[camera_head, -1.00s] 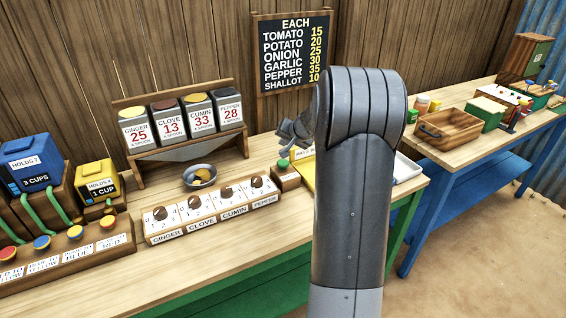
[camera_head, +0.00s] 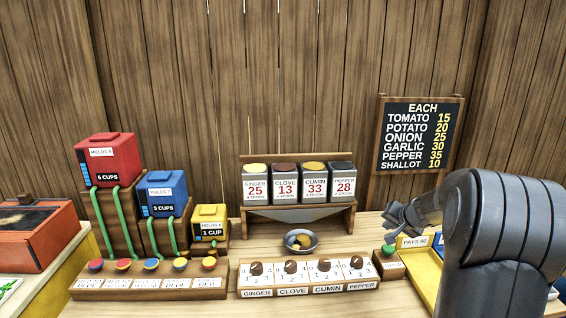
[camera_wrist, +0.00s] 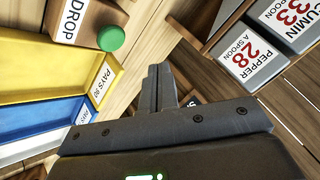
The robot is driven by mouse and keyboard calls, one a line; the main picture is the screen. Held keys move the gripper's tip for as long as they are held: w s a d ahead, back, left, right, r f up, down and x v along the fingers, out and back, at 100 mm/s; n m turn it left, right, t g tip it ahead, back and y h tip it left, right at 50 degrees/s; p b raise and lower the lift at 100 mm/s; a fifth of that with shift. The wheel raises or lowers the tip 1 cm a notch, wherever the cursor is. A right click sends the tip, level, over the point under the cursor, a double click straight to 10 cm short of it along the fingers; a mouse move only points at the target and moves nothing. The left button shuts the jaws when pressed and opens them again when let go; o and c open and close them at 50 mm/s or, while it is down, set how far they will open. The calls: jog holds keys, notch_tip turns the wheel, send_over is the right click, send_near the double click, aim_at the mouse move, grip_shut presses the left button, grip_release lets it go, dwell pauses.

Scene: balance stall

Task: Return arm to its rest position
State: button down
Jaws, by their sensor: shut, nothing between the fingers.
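My gripper (camera_head: 396,217) is at the right in the head view, at the end of my bent grey arm, above the counter near a green button (camera_head: 388,249). In the wrist view my gripper (camera_wrist: 156,70) has its two fingers together with nothing between them. The green button (camera_wrist: 111,38) on its wooden block shows at the upper left there, apart from the fingers. My arm hides part of the counter's right side.
Four spice canisters (camera_head: 299,184) stand on a rack above a grey bowl (camera_head: 299,241). Spice dials (camera_head: 308,275) line the counter front. Red, blue and yellow cup dispensers (camera_head: 107,160) stand left. A yellow tray (camera_head: 424,273) lies right, below a price board (camera_head: 418,134).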

jog(key=s+a+r+n+g+y, duration=0.1)
jog(key=s+a+r+n, duration=0.1)
jog(key=s+a+r, duration=0.5)
jog(key=s+a+r+n+g, duration=0.1)
jog(key=s+a+r+n, duration=0.2)
jog(key=s+a, duration=0.75)
jog(key=s+a+f+n+h, duration=0.1)
jog(key=s+a, duration=0.1)
jog(key=s, duration=0.8)
jog(key=s+a+f+n+g+h, duration=0.1)
jog(key=s+a, duration=0.2)
jog(key=s, duration=0.8)
jog(key=shift+a, duration=0.25)
